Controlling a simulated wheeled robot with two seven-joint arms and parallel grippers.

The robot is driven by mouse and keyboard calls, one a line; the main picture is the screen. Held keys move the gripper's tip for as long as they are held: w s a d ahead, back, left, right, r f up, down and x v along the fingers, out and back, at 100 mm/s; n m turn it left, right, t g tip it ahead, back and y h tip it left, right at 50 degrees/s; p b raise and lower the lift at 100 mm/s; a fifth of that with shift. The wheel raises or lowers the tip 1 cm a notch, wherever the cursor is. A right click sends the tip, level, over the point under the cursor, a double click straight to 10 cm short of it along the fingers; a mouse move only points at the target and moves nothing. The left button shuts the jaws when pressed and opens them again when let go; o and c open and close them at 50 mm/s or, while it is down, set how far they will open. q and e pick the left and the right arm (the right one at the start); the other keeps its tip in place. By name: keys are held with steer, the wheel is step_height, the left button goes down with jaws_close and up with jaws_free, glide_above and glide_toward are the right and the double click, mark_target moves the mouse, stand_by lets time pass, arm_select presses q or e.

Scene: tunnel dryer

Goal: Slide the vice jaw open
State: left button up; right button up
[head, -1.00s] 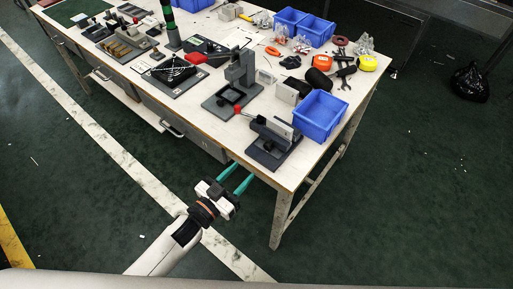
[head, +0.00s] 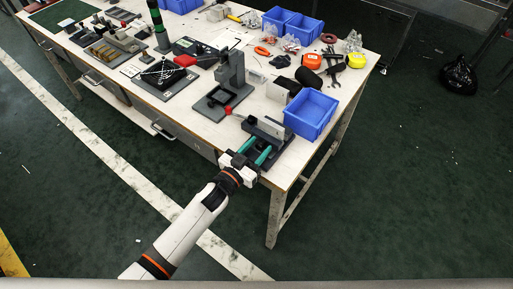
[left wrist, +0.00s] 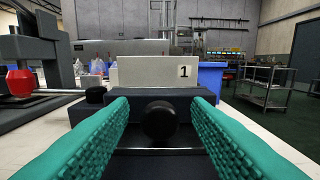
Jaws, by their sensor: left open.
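The vice (head: 268,130) is a dark grey block on a base plate at the table's near right corner. In the left wrist view its jaw (left wrist: 190,98) fills the middle, with a round black knob (left wrist: 159,119) on its near face. A pale plate marked "1" (left wrist: 150,72) stands behind the jaw. My left gripper (head: 257,153) is open at the vice, its green fingers on either side of the knob. I cannot tell whether they touch the jaw. A red ball handle (left wrist: 20,82) is at the left. My right gripper is not in view.
A blue bin (head: 311,114) stands just right of the vice. A grey press-like stand (head: 231,72) is on the left. Tools, tape measures and more blue bins (head: 292,24) lie further back.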

mark_target(258, 147)
arm_select(q)
jaws_close()
steer(key=shift+p+v, duration=0.75)
steer(key=shift+v, duration=0.5)
steer(key=shift+s+a, duration=0.15)
steer(key=shift+s, duration=0.1)
jaws_free()
steer(key=shift+w, duration=0.1)
steer(key=b+v, duration=0.1)
steer(key=v, duration=1.1)
